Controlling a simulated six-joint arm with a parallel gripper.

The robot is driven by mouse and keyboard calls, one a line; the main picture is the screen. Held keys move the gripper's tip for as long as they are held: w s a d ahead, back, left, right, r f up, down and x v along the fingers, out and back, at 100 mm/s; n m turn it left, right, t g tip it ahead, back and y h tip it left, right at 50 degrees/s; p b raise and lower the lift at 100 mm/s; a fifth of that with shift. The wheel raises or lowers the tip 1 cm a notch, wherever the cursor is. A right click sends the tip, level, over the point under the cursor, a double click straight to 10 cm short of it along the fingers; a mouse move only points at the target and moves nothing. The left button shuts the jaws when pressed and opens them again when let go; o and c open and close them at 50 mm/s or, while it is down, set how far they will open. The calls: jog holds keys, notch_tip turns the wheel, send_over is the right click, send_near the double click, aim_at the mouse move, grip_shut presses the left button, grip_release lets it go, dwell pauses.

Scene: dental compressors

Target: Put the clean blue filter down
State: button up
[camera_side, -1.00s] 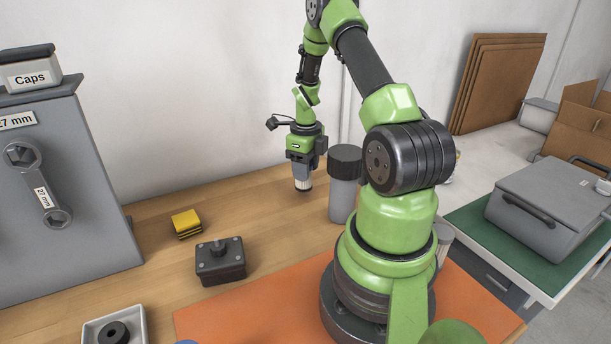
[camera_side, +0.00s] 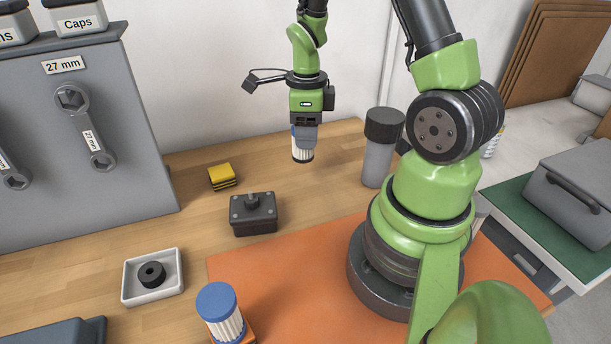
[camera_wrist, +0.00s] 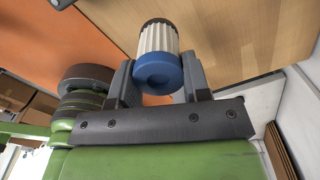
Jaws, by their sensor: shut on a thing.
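My gripper (camera_side: 304,141) is shut on a blue filter (camera_side: 302,154), with white pleats, held upright above the wooden bench. In the wrist view the filter's blue end (camera_wrist: 158,73) sits between the two jaws, and its far rim is dark. A second blue-capped filter (camera_side: 229,327) with white pleats stands at the front, by the orange mat; its lower part meets an orange block. I cannot tell from the frames which filter is clean.
A dark-capped grey canister (camera_side: 378,160) stands right of my gripper. A yellow-and-black block (camera_side: 222,176), a dark box with a knob (camera_side: 253,221) and a white tray (camera_side: 173,290) with a black ring stand to the left. Bare wood (camera_side: 335,185) lies below the filter.

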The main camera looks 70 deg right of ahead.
notch_tip(320, 180, down, 8)
jog(key=shift+f, duration=0.1)
dwell(0.4)
jog(key=shift+f, duration=0.1)
jog(key=o, duration=0.9)
